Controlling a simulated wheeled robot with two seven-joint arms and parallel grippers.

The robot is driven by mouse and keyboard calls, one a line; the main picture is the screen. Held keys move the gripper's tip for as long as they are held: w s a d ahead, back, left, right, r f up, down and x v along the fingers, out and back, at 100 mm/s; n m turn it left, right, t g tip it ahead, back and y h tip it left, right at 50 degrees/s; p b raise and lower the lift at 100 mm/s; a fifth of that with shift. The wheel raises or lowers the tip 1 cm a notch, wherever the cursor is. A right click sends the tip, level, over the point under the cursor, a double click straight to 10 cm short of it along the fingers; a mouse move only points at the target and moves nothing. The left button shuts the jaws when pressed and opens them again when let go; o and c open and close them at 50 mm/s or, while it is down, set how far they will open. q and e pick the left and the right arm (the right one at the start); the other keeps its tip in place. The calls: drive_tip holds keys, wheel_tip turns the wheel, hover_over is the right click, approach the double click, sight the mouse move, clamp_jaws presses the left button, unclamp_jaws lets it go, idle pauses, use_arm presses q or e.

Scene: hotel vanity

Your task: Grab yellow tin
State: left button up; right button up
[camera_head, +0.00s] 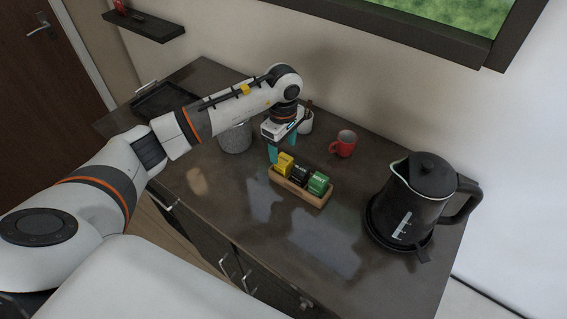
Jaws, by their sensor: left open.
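A yellow tin (286,161) stands at the left end of a small wooden tray (313,198) on the dark counter. A black tin (300,172) stands in the middle of the tray and a green tin (318,184) at its right end. My left gripper (280,150) points down just above and behind the yellow tin, with its teal fingers apart. One finger shows just left of the yellow tin; the other is hard to make out. The gripper holds nothing. My right gripper is not in view.
A black kettle (412,199) stands on its base at the right. A red mug (344,143) and a white cup (306,123) stand behind the tray. A grey container (235,138) is partly behind my arm. The counter (250,206) in front of the tray is clear.

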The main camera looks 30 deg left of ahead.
sight(283, 158)
use_arm(q)
wheel_tip(283, 158, down, 4)
drive_tip(key=shift+r+p, duration=0.25)
drive_tip(key=shift+p, duration=0.5)
drive_tip(key=shift+f, duration=0.25)
drive_tip(key=c, duration=1.3)
drive_tip(key=shift+c, duration=0.2)
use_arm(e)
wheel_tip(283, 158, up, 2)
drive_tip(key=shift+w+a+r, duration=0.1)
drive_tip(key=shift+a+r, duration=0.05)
use_arm(q)
drive_tip(key=shift+w+r, duration=0.1)
drive_tip(key=shift+r, duration=0.05)
